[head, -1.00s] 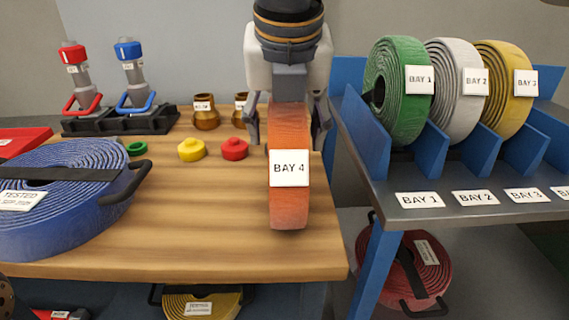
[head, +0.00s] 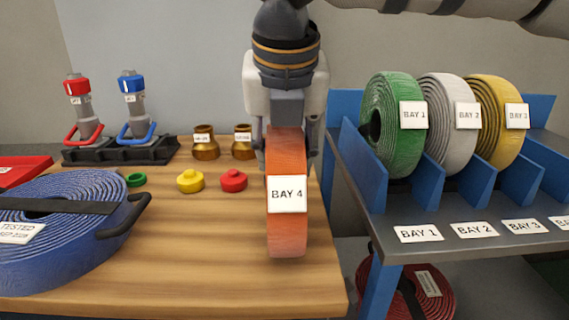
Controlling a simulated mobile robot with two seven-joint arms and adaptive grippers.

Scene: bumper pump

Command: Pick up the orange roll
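The orange roll (head: 287,238) stands upright on the wooden table (head: 180,265), with a white "BAY 4" label on its near edge. My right gripper (head: 286,150) points down over the roll's top, one finger along each side. The fingers are close in against the roll's sides, and the gripper appears shut on it. The roll still looks to be resting on the table. My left gripper is not in view.
A blue rack (head: 375,180) at right holds green (head: 388,140), white (head: 438,150) and yellow (head: 490,95) rolls. A blue hose coil (head: 60,260) lies at left. Caps, brass fittings and two nozzles stand behind. A red coil (head: 435,290) lies beneath the rack.

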